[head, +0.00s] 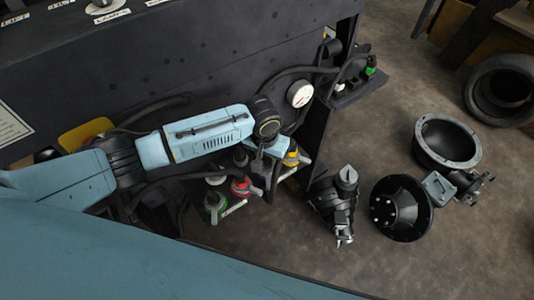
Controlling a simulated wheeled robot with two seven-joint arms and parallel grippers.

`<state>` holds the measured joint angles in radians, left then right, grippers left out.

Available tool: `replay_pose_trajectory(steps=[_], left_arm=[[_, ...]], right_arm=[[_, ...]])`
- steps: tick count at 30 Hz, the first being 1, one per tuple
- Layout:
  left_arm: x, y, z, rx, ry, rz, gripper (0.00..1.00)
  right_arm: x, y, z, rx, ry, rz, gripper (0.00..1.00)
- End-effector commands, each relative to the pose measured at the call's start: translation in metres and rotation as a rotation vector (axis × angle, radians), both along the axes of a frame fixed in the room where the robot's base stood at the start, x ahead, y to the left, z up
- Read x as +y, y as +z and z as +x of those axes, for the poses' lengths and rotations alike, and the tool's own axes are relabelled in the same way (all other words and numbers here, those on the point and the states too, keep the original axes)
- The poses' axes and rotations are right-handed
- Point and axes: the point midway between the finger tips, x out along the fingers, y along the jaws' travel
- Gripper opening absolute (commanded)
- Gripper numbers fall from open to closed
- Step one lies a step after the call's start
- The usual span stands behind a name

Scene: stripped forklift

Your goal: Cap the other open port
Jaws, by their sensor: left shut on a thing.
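My left arm reaches in from the left, across the front of the dark forklift body (150,75). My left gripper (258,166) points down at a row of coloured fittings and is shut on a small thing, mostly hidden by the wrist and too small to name. Below and beside it are a red-topped fitting (240,187), a green-topped one (211,201) and a yellow-topped one (291,158). I cannot tell which port is open. Another green fitting (371,66) sits on a bracket at the upper right. My right gripper is not in view.
A round white gauge (300,94) and dark hoses (300,70) are close to my left wrist. On the floor lie a black machine part (340,195), a black cone-shaped housing (401,208), a grey-rimmed bowl housing (447,143) and a tyre (503,90). Bare floor (290,235) shows between them.

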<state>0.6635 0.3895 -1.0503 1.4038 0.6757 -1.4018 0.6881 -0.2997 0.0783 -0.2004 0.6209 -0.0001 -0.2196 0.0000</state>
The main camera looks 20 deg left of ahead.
Motion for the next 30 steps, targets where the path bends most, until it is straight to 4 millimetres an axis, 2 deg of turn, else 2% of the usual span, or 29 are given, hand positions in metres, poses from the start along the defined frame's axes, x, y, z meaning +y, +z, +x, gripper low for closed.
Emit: replay_pose_trajectory(steps=[30], left_arm=[[0.0004, -0.0094, 0.0001, 0.0, 0.001, 0.001, 0.0]], right_arm=[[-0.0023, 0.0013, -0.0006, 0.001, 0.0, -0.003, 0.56]])
